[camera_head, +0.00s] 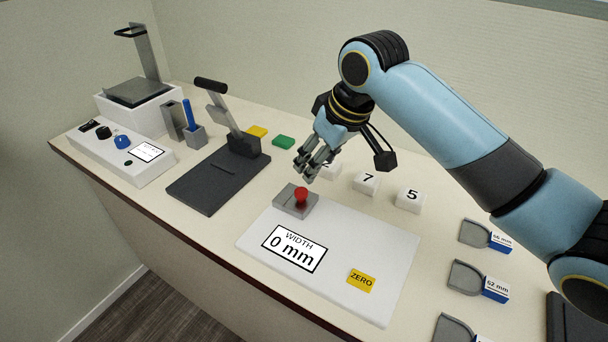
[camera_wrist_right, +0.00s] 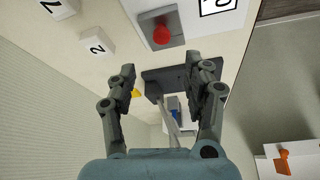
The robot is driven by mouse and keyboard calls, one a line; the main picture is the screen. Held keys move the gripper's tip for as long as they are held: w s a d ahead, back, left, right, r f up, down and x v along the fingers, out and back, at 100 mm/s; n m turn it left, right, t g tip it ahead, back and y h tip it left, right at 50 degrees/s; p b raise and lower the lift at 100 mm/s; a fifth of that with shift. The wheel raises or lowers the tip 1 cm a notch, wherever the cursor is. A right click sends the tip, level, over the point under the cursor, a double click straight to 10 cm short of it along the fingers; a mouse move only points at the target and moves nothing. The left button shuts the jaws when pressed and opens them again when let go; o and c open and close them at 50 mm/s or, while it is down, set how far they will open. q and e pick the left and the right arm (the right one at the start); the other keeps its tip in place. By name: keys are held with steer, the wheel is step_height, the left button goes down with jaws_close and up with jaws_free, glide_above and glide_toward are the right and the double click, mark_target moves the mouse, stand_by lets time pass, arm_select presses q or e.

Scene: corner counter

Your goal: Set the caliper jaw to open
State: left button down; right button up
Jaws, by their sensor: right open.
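The caliper is a white slab (camera_head: 389,265) on the counter. Its display (camera_head: 295,248) reads "WIDTH 0 mm", and a yellow ZERO key (camera_head: 361,281) is at its right. A grey block (camera_head: 283,200) with a red knob (camera_head: 301,194) sits at the slab's back left corner. In the right wrist view, the red knob (camera_wrist_right: 161,34) and grey block (camera_wrist_right: 179,38) are beyond the fingertips. My right gripper (camera_head: 309,166) is open and empty, just behind and above the knob, apart from it. My left gripper is out of view.
White number blocks (camera_head: 366,183) stand behind the slab. A dark plate with a lever (camera_head: 213,180) is to the left, with yellow (camera_head: 257,132) and green (camera_head: 283,141) pieces near it. Grey scoop-like gauges (camera_head: 467,277) with blue labelled ends lie at the right.

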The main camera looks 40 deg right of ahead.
mark_target(302, 192)
steer(key=x, duration=0.6)
steer(key=shift+a, duration=0.15)
steer(key=x, duration=0.2)
steer(key=shift+w+f, duration=0.1)
steer(key=shift+f, duration=0.3)
steer(key=shift+w+f, duration=0.2)
steer(key=shift+f, duration=0.4)
steer(key=c, duration=0.9)
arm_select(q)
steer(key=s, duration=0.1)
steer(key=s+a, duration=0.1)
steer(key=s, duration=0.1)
arm_select(e)
jaws_close()
